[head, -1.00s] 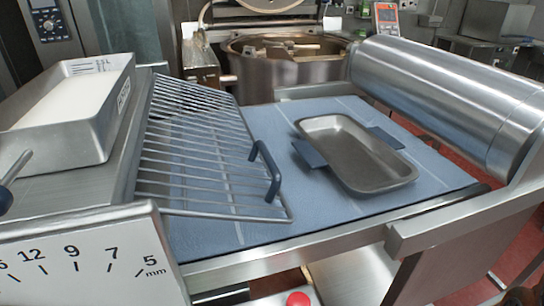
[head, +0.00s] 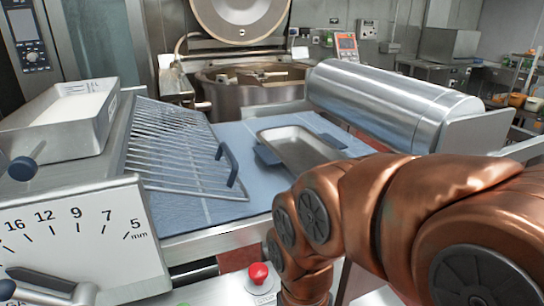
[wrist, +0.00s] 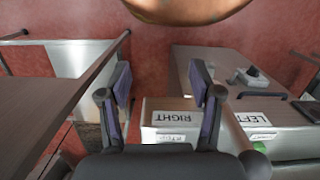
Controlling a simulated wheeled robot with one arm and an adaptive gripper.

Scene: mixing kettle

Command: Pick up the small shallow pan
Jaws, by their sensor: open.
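The small shallow pan (head: 292,146) is a grey metal rectangular tray with blue side handles. In the head view it lies on the blue belt surface (head: 200,207), right of the wire rack. My copper arm covers its near right part. My gripper (wrist: 162,85) shows in the wrist view, with its two fingers apart and nothing between them. It points towards a red floor and a box marked RIGHT and LEFT, and the pan is not in that view. My gripper is hidden in the head view.
A wire rack (head: 180,150) with a blue handle lies left of the pan. A large steel roller (head: 390,105) stands behind it to the right. A tray of white material (head: 62,115) sits at left. A kettle (head: 250,95) stands at the back.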

